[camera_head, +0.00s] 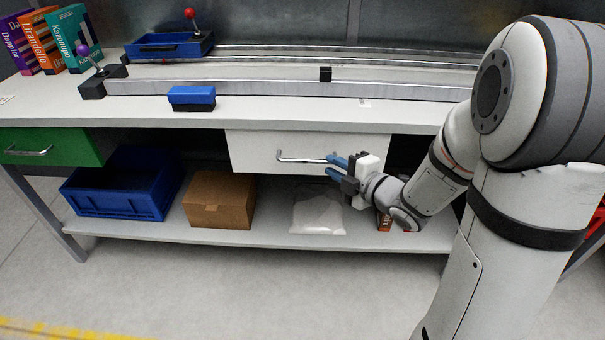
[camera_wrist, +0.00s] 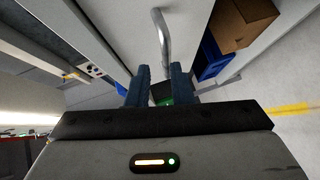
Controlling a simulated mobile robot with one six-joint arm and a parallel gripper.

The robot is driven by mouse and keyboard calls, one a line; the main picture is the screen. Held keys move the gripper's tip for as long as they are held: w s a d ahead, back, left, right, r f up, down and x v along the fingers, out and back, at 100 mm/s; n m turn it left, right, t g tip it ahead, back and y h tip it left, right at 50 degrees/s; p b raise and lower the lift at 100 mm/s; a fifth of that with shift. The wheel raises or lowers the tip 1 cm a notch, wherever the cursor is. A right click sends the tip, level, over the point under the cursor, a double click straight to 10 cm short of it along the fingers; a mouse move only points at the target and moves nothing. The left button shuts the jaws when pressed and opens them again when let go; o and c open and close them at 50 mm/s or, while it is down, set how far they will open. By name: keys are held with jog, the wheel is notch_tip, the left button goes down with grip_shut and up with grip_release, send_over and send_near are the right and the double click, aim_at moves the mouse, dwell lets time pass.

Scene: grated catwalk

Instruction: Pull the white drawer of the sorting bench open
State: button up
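The white drawer (camera_head: 255,150) sits under the worktop of the sorting bench, right of its middle; I see no opening above its front. Its metal bar handle (camera_head: 300,158) runs sideways across the front. My gripper (camera_head: 330,166) is at the right end of this handle, with its blue fingers pointing left. In the wrist view my gripper (camera_wrist: 161,72) is open, its two fingers apart. The handle (camera_wrist: 162,35) runs up the picture, its near end between or just beyond the fingertips; I cannot tell whether they touch. The drawer front (camera_wrist: 190,15) shows beside it.
A green drawer (camera_head: 50,147) is at the bench's left. The lower shelf (camera_head: 270,236) holds a blue crate (camera_head: 115,202), a cardboard box (camera_head: 219,203) and a pale bag (camera_head: 316,213). A blue tray (camera_head: 165,50) and books stand on top. The floor in front is clear.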

aim_at(310, 162)
jog(key=shift+n+y, duration=0.5)
jog(key=shift+y, duration=0.1)
jog(key=x, duration=0.2)
jog(key=b+x, duration=0.1)
jog(key=x, duration=0.2)
jog(key=s+f+x, duration=0.1)
jog(key=x, duration=0.2)
jog(key=shift+w+a+f+b, duration=0.1)
jog(key=shift+a+b, duration=0.3)
jog(key=shift+a, duration=0.1)
jog(key=shift+c, duration=0.4)
grip_shut()
